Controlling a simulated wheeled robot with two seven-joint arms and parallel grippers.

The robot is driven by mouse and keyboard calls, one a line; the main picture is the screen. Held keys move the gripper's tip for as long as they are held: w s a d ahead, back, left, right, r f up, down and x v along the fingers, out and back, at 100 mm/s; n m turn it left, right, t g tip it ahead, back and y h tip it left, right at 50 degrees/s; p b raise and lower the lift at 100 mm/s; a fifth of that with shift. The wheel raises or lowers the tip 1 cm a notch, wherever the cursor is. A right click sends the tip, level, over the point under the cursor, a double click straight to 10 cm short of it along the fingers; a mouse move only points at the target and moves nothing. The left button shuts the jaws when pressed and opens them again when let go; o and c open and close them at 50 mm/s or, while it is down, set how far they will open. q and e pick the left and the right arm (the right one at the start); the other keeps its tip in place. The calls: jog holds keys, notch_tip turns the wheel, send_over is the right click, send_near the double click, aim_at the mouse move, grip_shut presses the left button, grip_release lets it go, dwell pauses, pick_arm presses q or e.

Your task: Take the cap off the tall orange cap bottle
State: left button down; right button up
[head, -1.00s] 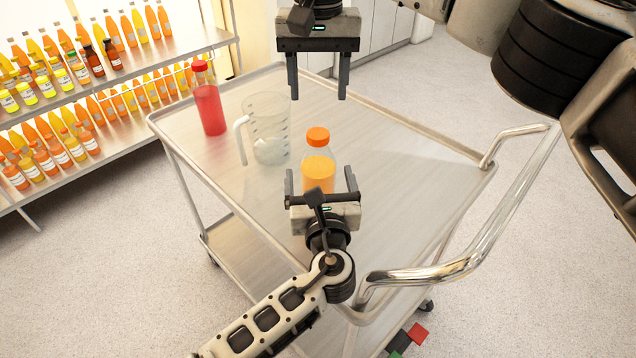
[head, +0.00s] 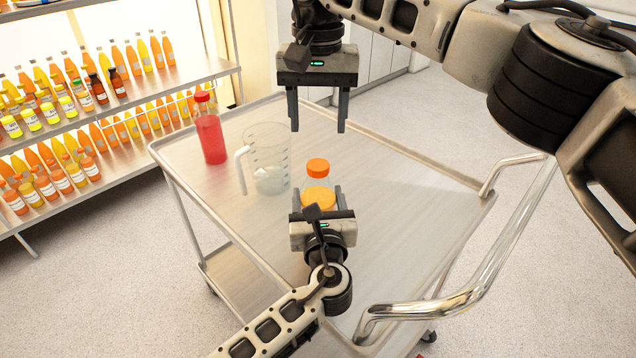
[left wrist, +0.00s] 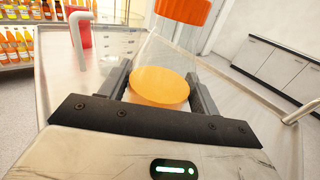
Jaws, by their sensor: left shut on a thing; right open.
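The orange cap bottle (head: 318,191) stands upright on the cart top, holding orange liquid. Its orange cap (head: 318,167) is on its neck. The bottle also fills the middle of the left wrist view (left wrist: 163,75), with its cap (left wrist: 184,10) cut by the top edge. My left gripper (head: 321,192) is shut on the bottle's lower body, a finger on each side; its body hides the bottle's base in the head view. My right gripper (head: 317,128) is open and empty, pointing down above the cart, behind the bottle and higher than the cap.
A clear measuring jug (head: 266,160) stands left of the bottle. A red bottle with a red cap (head: 210,135) stands farther back left. The cart top (head: 400,185) is bare to the right, with a metal handle (head: 500,245) at its edge. Shelves of bottles (head: 150,85) stand at the left.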

aim_at(318, 164)
jog(key=m, duration=2.2)
jog(key=shift+m, duration=0.3)
jog(key=m, duration=3)
jog(key=shift+f+m, duration=0.1)
jog(key=shift+m, duration=0.2)
jog(key=shift+f, duration=3.95)
